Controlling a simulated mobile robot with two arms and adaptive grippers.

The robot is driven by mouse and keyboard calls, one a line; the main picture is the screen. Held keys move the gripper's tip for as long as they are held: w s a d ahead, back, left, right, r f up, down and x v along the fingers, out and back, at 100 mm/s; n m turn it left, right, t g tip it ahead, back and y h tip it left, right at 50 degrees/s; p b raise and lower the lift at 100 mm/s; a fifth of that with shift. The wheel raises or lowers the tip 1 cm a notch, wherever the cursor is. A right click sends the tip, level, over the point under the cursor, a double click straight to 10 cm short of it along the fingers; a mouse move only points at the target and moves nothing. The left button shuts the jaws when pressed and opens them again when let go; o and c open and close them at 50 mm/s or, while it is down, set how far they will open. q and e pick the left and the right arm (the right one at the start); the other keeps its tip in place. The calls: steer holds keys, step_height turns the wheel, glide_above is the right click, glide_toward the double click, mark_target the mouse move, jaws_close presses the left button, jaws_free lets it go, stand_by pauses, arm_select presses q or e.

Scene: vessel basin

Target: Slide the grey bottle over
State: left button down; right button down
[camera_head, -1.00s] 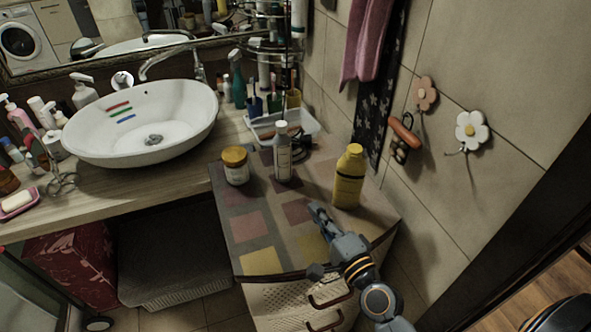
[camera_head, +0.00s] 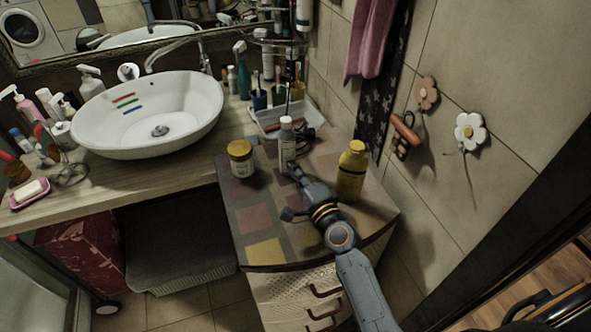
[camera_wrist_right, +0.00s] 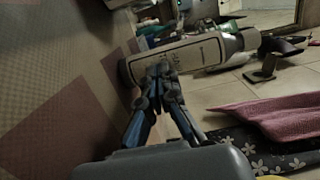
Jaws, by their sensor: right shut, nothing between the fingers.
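The grey bottle (camera_head: 287,142) with a white cap stands upright on the checkered cabinet top (camera_head: 246,222), toward its back. In the right wrist view the bottle (camera_wrist_right: 185,58) lies across the picture just beyond the fingertips. My right gripper (camera_head: 297,172) is shut and empty, with its fingertips at the near side of the bottle, low down. In the right wrist view the closed fingertips (camera_wrist_right: 160,72) overlap the bottle's edge; whether they touch it is hard to tell. My left gripper is not in view.
A jar with a yellow lid (camera_head: 241,158) stands left of the bottle. A yellow bottle (camera_head: 351,170) stands to the right, close beside my right arm. A white tray (camera_head: 262,128) lies behind. The front left of the cabinet top is free.

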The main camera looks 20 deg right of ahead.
mark_target(288, 161)
steer(key=shift+w, duration=0.2)
steer(key=w, duration=0.3)
steer(key=shift+w+a+f, duration=0.1)
steer(key=shift+w+a, duration=0.2)
steer(key=shift+a, duration=0.05)
steer(key=shift+s, duration=0.1)
steer(key=shift+s, duration=0.1)
